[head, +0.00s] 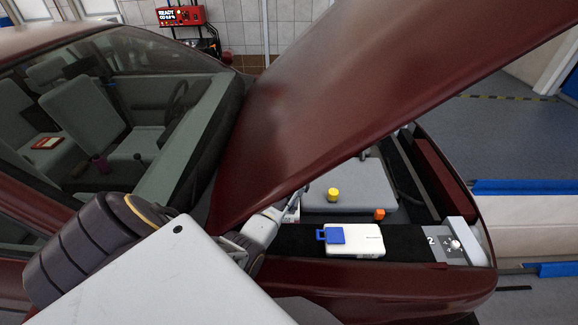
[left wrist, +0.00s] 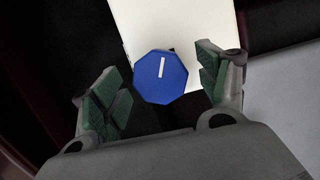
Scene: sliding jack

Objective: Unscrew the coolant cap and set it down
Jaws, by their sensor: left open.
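The coolant cap (left wrist: 160,77) is a blue, many-sided cap with a white stripe. In the left wrist view it sits at the lower end of a white tank (left wrist: 182,25). My left gripper (left wrist: 160,84) is open, with one green-padded finger on each side of the cap; gaps show between pads and cap. My right gripper is not in view.
The raised dark red hood (head: 330,100) hangs over the engine bay. A yellow cap (head: 333,195) and an orange part (head: 379,214) stand by the grey engine cover (head: 350,180). A white box (head: 362,242) with a blue piece (head: 335,236) lies on a black strip (head: 410,240).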

